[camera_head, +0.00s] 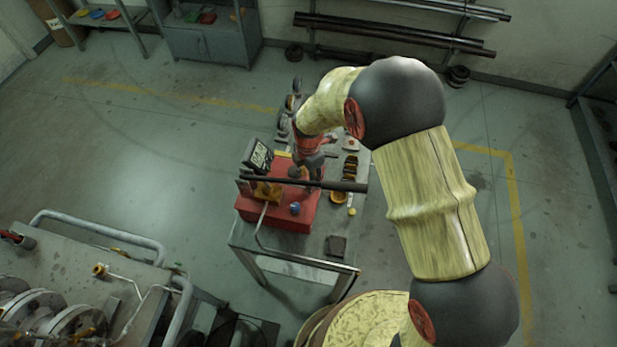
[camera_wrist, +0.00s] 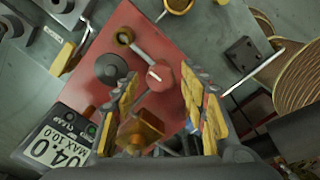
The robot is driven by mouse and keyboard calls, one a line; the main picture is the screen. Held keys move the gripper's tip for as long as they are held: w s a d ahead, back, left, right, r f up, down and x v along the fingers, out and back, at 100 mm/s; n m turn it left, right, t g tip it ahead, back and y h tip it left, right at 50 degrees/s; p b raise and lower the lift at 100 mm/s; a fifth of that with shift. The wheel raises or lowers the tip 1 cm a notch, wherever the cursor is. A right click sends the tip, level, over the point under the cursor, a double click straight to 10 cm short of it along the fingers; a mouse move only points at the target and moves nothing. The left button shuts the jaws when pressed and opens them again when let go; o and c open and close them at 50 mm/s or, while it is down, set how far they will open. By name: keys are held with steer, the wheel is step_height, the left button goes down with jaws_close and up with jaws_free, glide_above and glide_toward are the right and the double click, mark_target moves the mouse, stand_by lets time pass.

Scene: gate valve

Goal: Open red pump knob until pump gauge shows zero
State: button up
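The pump's red base (camera_head: 283,212) sits on a grey work table, and its red top fills the middle of the wrist view (camera_wrist: 115,45). A small red knob (camera_wrist: 159,77) with a white mark lies between and just beyond my gripper's fingertips (camera_wrist: 160,88). The yellow-padded fingers are spread apart, with no visible contact on the knob. In the head view, my gripper (camera_head: 308,165) is over the pump, partly hidden by its wrist. The digital pump gauge (camera_head: 258,155) stands beside the pump; in the wrist view (camera_wrist: 60,147) it seems to read 04.0, with MAX 10.0.
A long dark lever bar (camera_head: 335,185) crosses over the pump. A round dark fitting (camera_wrist: 110,68) and a brass fitting (camera_wrist: 140,130) are close to my fingers. A dark block (camera_head: 336,245) lies on the table. A cable spool (camera_head: 365,325) stands in front.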

step_height(320, 180, up, 12)
stand_by(0.8)
stand_by(0.3)
